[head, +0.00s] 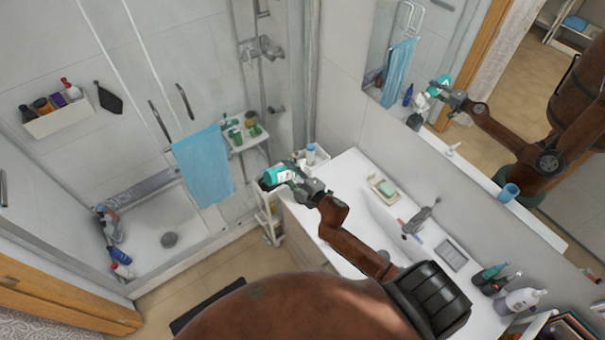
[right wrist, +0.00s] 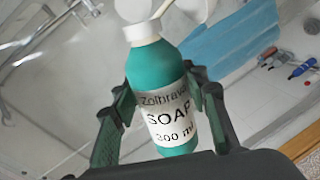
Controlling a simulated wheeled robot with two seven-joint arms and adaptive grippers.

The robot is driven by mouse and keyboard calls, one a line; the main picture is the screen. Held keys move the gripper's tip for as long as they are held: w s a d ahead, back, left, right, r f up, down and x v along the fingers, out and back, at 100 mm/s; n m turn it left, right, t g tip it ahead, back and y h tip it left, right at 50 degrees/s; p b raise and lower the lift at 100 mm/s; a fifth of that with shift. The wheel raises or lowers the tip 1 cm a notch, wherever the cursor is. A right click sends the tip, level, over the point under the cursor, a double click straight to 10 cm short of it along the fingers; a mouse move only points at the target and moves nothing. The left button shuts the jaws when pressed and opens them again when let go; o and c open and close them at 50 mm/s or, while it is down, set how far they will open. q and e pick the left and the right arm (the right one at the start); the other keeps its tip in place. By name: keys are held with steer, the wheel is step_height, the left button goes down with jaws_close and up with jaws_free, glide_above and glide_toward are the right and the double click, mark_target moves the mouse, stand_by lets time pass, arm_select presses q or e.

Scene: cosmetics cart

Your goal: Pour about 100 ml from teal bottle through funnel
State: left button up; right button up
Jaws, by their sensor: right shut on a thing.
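A teal bottle (head: 275,175) is in my right gripper (head: 284,180), near the left end of the white counter. In the right wrist view the bottle (right wrist: 160,82) has a white label reading "SOAP 300 ml" and a white top (right wrist: 142,28). The fingers of the right gripper (right wrist: 157,110) are on both sides of the bottle, shut on it. In the head view the bottle looks tilted; its exact angle is hard to tell. I cannot make out a funnel or a receiving container. My left gripper is not in view.
A white cart (head: 268,222) stands beside the counter (head: 345,170), below the bottle. A soap dish (head: 382,188) and the sink (head: 385,222) are to the right. Several bottles (head: 520,299) stand at the far right. The mirror (head: 455,45) reflects my arm. A blue towel (head: 204,165) hangs at left.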

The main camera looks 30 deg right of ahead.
steer(key=shift+d+r+m+p, duration=0.15)
steer(key=shift+r+m+p, duration=0.2)
steer(key=shift+m, duration=0.15)
steer(key=shift+d+r+m+y, duration=0.35)
steer(key=shift+m+y, duration=0.15)
steer(key=shift+m, duration=0.2)
stand_by(1.2)
steer(key=shift+r, duration=0.3)
stand_by(0.5)
